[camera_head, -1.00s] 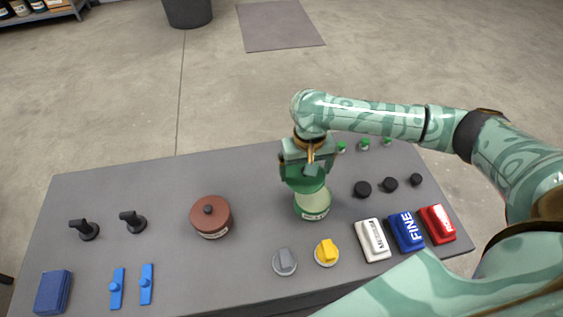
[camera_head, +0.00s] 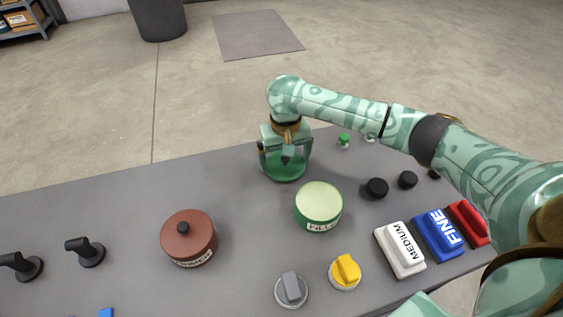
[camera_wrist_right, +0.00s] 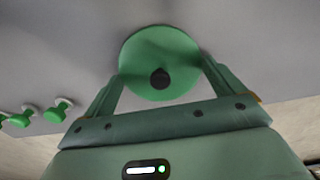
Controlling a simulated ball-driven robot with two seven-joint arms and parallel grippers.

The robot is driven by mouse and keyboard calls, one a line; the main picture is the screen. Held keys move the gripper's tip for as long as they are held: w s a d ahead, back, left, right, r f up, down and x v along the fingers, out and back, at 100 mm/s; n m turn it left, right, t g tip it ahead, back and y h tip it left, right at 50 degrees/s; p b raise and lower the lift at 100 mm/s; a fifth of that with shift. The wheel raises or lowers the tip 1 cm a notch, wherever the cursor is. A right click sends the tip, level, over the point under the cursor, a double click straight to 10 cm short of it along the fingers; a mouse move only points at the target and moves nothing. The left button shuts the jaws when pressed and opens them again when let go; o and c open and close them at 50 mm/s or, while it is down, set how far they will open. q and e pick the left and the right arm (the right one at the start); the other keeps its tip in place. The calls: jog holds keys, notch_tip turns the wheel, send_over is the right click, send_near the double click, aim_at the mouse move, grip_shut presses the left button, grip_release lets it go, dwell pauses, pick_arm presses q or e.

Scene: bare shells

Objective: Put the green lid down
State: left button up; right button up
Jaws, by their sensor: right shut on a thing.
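The green lid (camera_head: 284,172) is a round disc with a dark knob, held level by my right gripper (camera_head: 286,158). In the right wrist view, the lid (camera_wrist_right: 150,52) shows its black knob facing me, with a finger at each side of its rim. The lid is at or just above the grey table; I cannot tell if it touches. The pale green tin labelled FILLER (camera_head: 319,207) stands uncovered, nearer and to the right of the lid. My left gripper is not in view.
On the grey table (camera_head: 110,200) are a brown lidded pot (camera_head: 189,240), black handles (camera_head: 88,252), grey (camera_head: 291,290) and yellow (camera_head: 345,272) knobs, and white (camera_head: 400,250), blue (camera_head: 439,235) and red (camera_head: 469,223) blocks. Black knobs (camera_head: 377,188) stand right of the tin. The table left of the lid is clear.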

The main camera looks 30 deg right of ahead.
aim_at(285, 158)
jog(key=shift+f, duration=0.55)
jog(key=shift+r, duration=0.35)
jog(key=o, duration=0.6)
jog(key=shift+f, duration=0.15)
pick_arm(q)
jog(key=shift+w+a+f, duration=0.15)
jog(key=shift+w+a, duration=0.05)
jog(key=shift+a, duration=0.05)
pick_arm(e)
jog(key=shift+o, duration=0.2)
notch_tip(285, 158, up, 5)
jog(key=p, duration=0.4)
pick_arm(q)
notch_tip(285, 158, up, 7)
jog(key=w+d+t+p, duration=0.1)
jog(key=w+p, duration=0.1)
jog(key=p, duration=0.3)
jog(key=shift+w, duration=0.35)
pick_arm(e)
notch_tip(285, 158, up, 7)
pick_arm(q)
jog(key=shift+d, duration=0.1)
